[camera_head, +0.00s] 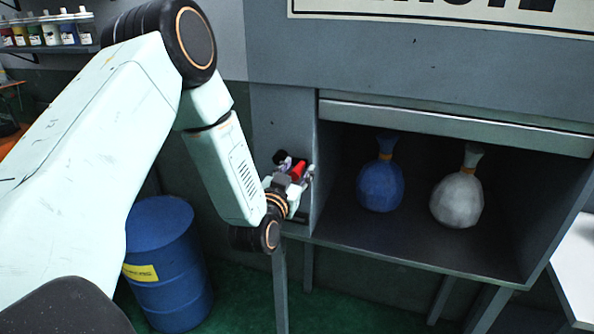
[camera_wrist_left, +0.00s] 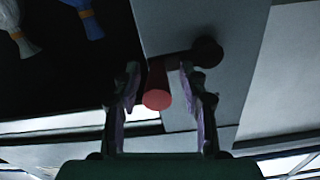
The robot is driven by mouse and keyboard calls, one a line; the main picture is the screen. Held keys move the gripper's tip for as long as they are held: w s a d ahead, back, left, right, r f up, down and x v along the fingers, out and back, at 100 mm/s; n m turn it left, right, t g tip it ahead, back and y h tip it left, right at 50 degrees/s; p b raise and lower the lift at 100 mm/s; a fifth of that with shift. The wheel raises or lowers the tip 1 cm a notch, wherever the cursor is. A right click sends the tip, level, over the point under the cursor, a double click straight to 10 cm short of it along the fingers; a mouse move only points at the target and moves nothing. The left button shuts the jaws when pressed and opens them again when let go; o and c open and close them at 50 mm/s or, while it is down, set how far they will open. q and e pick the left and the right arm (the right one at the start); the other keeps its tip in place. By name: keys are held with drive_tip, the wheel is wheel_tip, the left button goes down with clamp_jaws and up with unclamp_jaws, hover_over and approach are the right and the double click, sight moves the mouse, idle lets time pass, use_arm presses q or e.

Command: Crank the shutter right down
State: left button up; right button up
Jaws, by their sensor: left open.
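The shutter (camera_head: 450,125) shows as a pale grey slat across the top of the cabinet opening. Most of the opening below it is uncovered. The crank has a red handle (camera_head: 298,168) and a dark hub (camera_head: 280,157) on the panel left of the opening. My left gripper (camera_head: 297,179) is at the crank, partly hidden by its own wrist. In the left wrist view the open fingers (camera_wrist_left: 158,108) stand on either side of the red handle (camera_wrist_left: 157,98), with a gap visible. The dark hub (camera_wrist_left: 208,52) is beyond them. My right gripper is not in view.
A blue bag (camera_head: 380,188) and a white bag (camera_head: 457,201) stand inside the cabinet. A blue barrel (camera_head: 165,265) stands on the floor below my left arm. A shelf (camera_head: 50,48) with bottles is at the upper left. A white surface (camera_head: 575,265) is at the right.

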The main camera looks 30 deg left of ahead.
use_arm(q)
drive_tip(key=shift+s+d+r, duration=0.1)
drive_tip(key=shift+d, duration=0.05)
drive_tip(key=shift+d, duration=0.1)
drive_tip(key=shift+c, duration=1.2)
clamp_jaws()
